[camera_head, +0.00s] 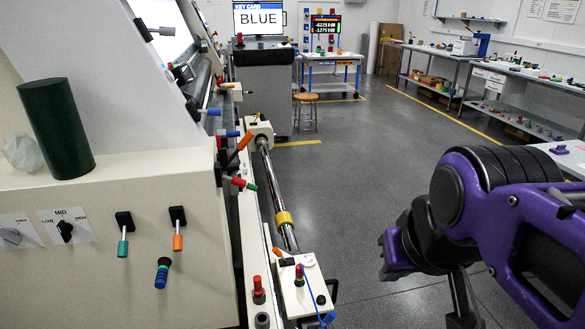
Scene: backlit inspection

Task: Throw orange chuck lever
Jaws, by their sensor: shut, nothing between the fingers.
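One orange lever (178,240) hangs straight down from a black mount on the cream front panel, right of a teal lever (123,246). A larger orange handle (243,142) tilts up and to the right from the machine's inner side, above a red and green handle. No readable label tells which one is the chuck lever. My purple and black arm (490,215) fills the right side, well apart from both levers. My gripper's fingertips cannot be made out in this view.
A blue-and-black knob (162,272) sits below the levers. A dark green cylinder (57,128) and a pale faceted lump (22,153) stand on the cream housing's ledge. A carriage (300,285) with a red knob stands at the lower middle. Grey floor (370,180) is open between machine and arm.

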